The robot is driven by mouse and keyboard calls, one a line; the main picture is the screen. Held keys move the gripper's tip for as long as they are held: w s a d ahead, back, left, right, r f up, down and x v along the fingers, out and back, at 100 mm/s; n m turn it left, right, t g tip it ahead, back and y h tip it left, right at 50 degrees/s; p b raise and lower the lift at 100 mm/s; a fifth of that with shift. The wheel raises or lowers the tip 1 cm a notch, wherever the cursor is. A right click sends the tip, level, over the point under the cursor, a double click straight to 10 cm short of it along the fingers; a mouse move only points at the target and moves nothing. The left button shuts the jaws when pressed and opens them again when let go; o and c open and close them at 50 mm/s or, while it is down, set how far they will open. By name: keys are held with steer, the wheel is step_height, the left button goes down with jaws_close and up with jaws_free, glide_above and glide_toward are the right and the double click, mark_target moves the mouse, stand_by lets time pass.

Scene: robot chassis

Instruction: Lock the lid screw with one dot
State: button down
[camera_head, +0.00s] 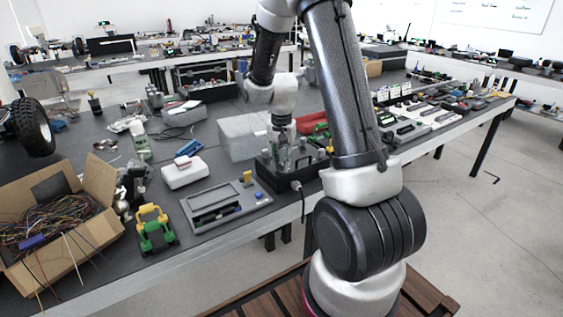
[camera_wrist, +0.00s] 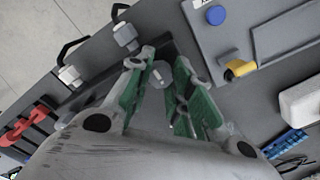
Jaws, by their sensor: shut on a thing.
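My gripper (camera_head: 287,148) points down over the dark chassis box (camera_head: 268,178) at the table's front edge. In the wrist view my gripper (camera_wrist: 162,68) has its green-padded fingers on either side of a pale grey screw-like piece (camera_wrist: 163,76) and is shut on it. Its dots cannot be made out, and its lower end is hidden. Other grey knobs (camera_wrist: 125,35) stand on the chassis, one of them towards the left edge (camera_wrist: 69,76). My fingers and arm hide part of the chassis top.
A grey tray-like panel (camera_head: 238,208) with a blue button and yellow piece lies left of the chassis. A grey block (camera_head: 240,138) stands behind it. A white box (camera_head: 184,172), a green-yellow gadget (camera_head: 153,232) and a carton of wires (camera_head: 98,228) are farther left.

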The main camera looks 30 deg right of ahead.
mark_target(281, 163)
stand_by(0.3)
steer(key=c, duration=1.2)
jaws_free()
steer(key=shift+c, duration=0.2)
steer(key=shift+r, duration=0.1)
step_height(281, 163, up, 12)
